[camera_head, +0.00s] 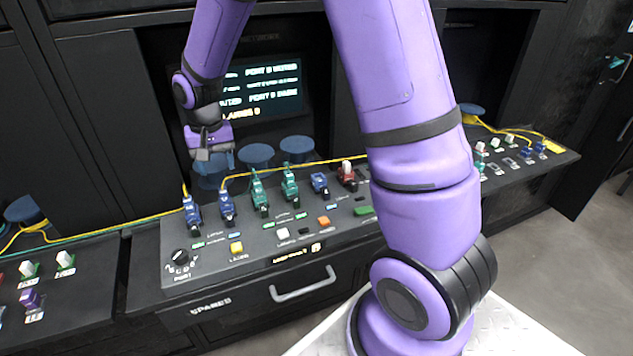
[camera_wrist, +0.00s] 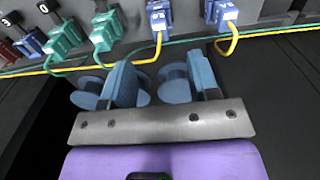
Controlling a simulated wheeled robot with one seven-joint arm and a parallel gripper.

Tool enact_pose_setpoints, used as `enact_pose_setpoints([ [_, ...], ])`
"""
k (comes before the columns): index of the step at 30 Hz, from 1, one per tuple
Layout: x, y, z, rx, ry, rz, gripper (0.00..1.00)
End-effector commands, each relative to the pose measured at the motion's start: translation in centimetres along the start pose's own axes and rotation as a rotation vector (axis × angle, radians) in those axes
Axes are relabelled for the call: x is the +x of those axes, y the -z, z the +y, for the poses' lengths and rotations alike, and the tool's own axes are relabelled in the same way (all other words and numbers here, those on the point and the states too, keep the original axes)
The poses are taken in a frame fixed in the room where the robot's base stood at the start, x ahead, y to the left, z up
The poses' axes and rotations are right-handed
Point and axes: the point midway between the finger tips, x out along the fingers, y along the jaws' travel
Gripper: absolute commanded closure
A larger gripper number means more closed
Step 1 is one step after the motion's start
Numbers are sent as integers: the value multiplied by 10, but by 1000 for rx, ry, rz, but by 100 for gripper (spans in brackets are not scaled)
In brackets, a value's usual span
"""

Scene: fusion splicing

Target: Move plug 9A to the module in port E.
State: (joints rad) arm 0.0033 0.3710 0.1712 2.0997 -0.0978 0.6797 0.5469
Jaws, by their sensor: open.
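My gripper (camera_head: 213,166) hangs over the back of the middle console (camera_head: 175,281), its blue fingers apart and empty. In the wrist view the open fingers (camera_wrist: 160,82) show below the plug row, clear of every plug. Two blue plugs with yellow cables stand at the console's left end: the outer one (camera_head: 192,212) and the inner one (camera_head: 227,207). They also show in the wrist view, the inner (camera_wrist: 158,17) and the outer (camera_wrist: 225,14). To their right are two green plugs (camera_head: 260,195), a blue module (camera_head: 319,183) and a red one (camera_head: 348,175). I cannot read which is 9A or port E.
A lit screen (camera_head: 277,88) stands behind the console, with round blue spools (camera_head: 297,146) below it. Yellow and green cables run behind the plugs. The knob (camera_head: 180,257) and buttons sit at the front. Side consoles hold more plugs. My arm hides part of the console's right.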

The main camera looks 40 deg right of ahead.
Motion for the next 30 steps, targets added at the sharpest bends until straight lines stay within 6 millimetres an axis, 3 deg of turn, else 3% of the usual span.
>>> enact_pose_setpoints([
  [8, 7, 0, 0, 0, -1, -1, 45],
  [24, 70, 0, -1, -2, 0, 0, 45],
  [30, 85, 0, 0, 0, 0, 1, 45],
])
